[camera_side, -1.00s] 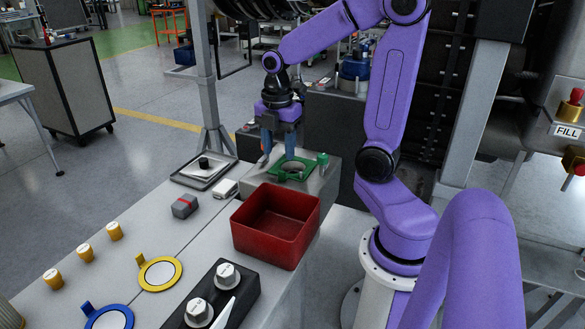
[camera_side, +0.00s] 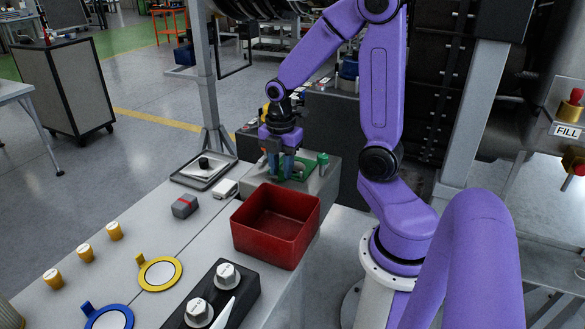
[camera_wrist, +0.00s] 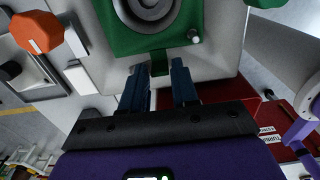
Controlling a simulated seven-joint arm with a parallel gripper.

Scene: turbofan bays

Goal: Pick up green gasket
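The green gasket (camera_side: 296,169) lies on the grey block under my gripper (camera_side: 281,177). In the wrist view the flat green gasket (camera_wrist: 125,42) surrounds a grey round fitting (camera_wrist: 148,8). Its small tab points toward my gripper (camera_wrist: 160,70) and sits between the two blue fingertips. The fingers stand a narrow gap apart, about as wide as the tab. I cannot tell whether they touch it. In the side view the fingers hide part of the gasket.
A red open bin (camera_side: 277,238) stands just in front of the block. A small green post (camera_side: 322,163) rises beside the gasket. A tray (camera_side: 204,170), a grey box with a red stripe (camera_side: 184,206), yellow knobs and a yellow ring (camera_side: 160,273) are on the bench.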

